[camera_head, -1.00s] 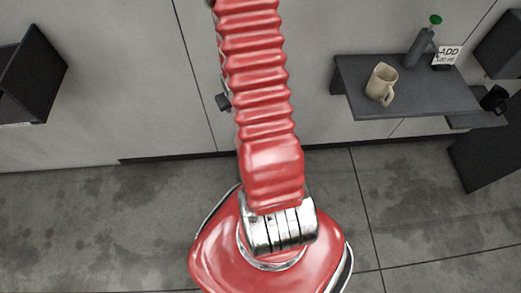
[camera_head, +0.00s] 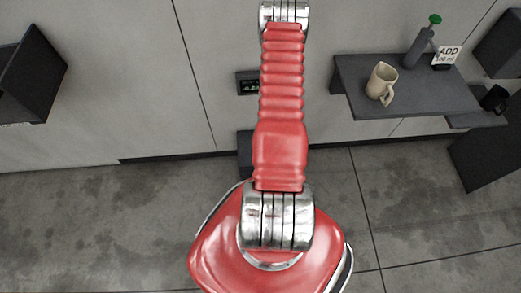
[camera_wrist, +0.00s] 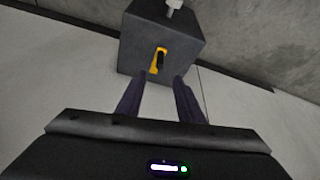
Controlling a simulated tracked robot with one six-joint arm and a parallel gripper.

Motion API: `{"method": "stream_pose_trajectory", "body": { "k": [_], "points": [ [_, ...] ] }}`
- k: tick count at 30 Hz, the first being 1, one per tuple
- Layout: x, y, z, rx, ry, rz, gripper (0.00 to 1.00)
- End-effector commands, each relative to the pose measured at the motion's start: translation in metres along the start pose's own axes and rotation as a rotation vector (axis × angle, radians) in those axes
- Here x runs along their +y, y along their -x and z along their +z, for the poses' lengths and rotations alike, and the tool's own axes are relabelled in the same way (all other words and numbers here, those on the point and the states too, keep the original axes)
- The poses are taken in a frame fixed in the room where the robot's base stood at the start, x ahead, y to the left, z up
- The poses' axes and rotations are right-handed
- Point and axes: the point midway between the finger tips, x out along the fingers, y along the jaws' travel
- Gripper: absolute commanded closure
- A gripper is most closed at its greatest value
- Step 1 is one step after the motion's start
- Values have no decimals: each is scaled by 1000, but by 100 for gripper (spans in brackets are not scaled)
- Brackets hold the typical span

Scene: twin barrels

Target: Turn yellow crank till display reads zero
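In the wrist view a yellow crank (camera_wrist: 155,60) with a dark handle sits on the face of a dark grey box (camera_wrist: 185,38). My gripper (camera_wrist: 160,77) points at that face. Its two dark fingers are apart with nothing between them. The crank shows just beyond the fingertips, between and a little left of them; I cannot tell how far off it is. In the head view a small dark display (camera_head: 248,83) is on the wall, partly behind my arm; its reading is too small to tell. My gripper is hidden there.
A dark box (camera_head: 30,72) is on the left wall. The floor is clear at the left.

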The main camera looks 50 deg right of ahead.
Motion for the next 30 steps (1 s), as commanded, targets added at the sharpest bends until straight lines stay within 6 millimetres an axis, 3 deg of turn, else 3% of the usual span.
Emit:
{"method": "stream_pose_trajectory", "body": {
  "k": [14,30],
  "points": [
    [0,-5,0,0,0,0,66],
    [0,-60,1,-1,1,-1,66]
  ]
}}
